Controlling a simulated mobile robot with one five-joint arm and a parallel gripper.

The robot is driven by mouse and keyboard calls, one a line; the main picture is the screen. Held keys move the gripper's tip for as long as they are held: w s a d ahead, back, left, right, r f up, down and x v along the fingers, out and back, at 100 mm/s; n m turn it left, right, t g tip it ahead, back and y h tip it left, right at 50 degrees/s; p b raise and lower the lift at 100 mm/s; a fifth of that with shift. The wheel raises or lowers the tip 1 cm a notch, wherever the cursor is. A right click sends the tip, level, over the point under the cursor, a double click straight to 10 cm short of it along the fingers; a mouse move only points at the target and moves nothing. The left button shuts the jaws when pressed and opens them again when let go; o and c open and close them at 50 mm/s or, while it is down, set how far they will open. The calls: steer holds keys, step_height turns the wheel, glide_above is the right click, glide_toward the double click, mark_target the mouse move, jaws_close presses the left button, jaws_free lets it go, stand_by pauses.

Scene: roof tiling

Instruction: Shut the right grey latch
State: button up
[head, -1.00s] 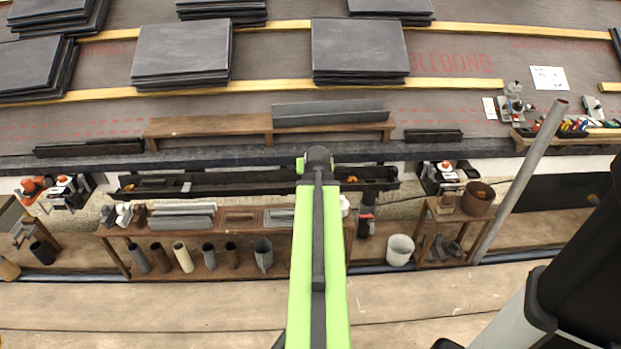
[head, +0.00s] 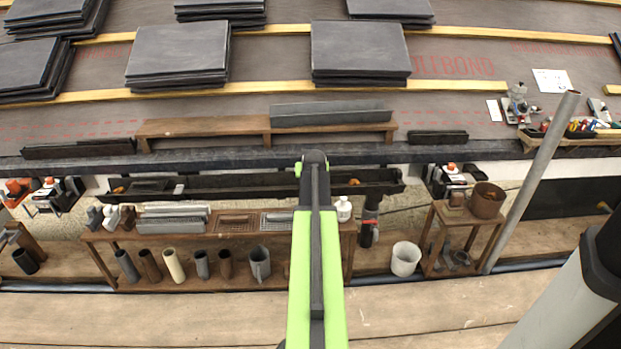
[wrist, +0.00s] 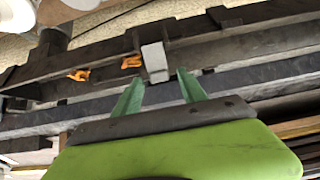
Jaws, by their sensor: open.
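A light grey, block-like latch (wrist: 155,62) stands on the black gutter (wrist: 100,62) in the wrist view. My gripper (wrist: 158,80) has its two green fingers spread, with nothing between them. The latch lies just beyond the fingertips, roughly in line with the gap; I cannot tell whether they touch. In the head view the gutter (head: 235,184) runs below the roof edge, with a small grey piece (head: 179,189) at its left part. My arm (head: 316,250) covers part of the gutter there, and the gripper is hidden. Whether the latch is fully open is unclear.
Orange leaves (wrist: 78,74) lie in the gutter. A wooden bench (head: 150,285) with several pipes stands below it. A white bucket (head: 405,258) and a small stand (head: 447,215) are at the right, near a leaning grey pole (head: 530,185).

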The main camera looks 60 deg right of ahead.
jaws_close()
